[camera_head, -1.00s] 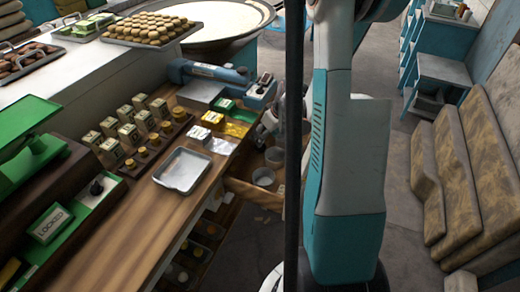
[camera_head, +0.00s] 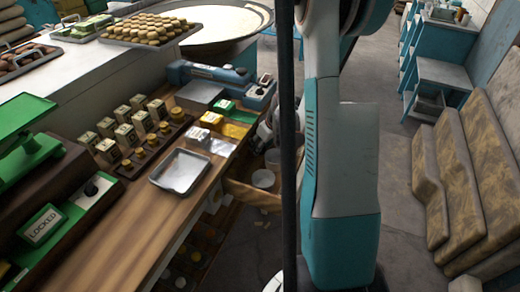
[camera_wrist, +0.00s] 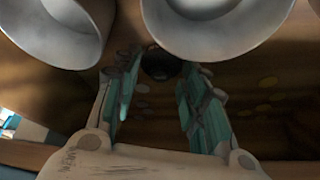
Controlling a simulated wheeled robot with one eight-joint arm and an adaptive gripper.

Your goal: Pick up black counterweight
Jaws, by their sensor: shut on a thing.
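The black counterweight (camera_wrist: 160,64) is a small dark round thing at the top middle of the wrist view, between the fingertips and against the brown wooden drawer bottom. My gripper (camera_wrist: 161,78) has teal-padded fingers on either side of it and is shut on it. Its lower part is hard to make out in the shade. In the head view my gripper (camera_head: 265,135) is by the open drawer (camera_head: 240,191), partly hidden behind the black pole. The counterweight cannot be made out there.
Two pale metal cups, left (camera_wrist: 60,30) and right (camera_wrist: 215,25), stand close beyond my fingers. A metal tray (camera_head: 180,172), weight boxes (camera_head: 126,135) and a green scale (camera_head: 30,140) are on the wooden counter. A padded bench (camera_head: 465,180) is at right, with free floor before it.

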